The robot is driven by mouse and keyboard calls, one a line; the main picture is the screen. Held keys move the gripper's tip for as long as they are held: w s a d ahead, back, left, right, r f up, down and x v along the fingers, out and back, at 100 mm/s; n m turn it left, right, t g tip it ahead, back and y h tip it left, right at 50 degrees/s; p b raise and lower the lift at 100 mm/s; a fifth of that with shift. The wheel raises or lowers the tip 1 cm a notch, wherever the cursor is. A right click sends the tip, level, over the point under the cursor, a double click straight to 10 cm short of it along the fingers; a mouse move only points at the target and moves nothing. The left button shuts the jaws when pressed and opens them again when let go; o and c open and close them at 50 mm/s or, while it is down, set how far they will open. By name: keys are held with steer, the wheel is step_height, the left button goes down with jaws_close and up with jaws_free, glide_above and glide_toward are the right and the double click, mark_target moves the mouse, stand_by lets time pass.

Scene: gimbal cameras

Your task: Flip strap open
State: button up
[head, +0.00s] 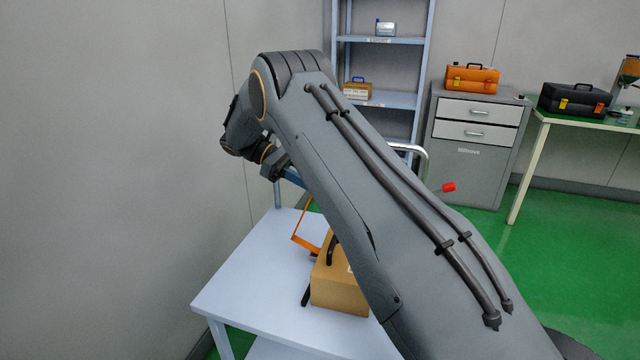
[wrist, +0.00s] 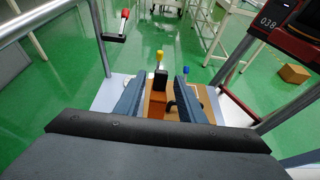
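A brown box (head: 340,285) sits on the pale cart top, partly hidden behind my arm. A black curved piece (head: 331,248) shows on it and may be the strap; I cannot tell whether it is open or closed. In the wrist view my gripper (wrist: 158,92) points over the cart with its two blue-grey fingers apart. A black upright piece (wrist: 160,80) and an orange block (wrist: 157,105) show between the fingers, with gaps on both sides. The brown box surface (wrist: 205,102) shows beyond the right finger. In the head view the gripper is mostly hidden by my arm.
The cart top (head: 255,290) is bare at left and front. A thin orange frame (head: 305,240) stands beside the box. A red-handled crank (wrist: 122,25) and metal posts flank the gripper in the wrist view. Shelves (head: 385,40) and a drawer cabinet (head: 475,145) stand behind.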

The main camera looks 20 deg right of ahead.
step_height(320, 180, up, 10)
steer(key=p, duration=0.7)
stand_by(0.5)
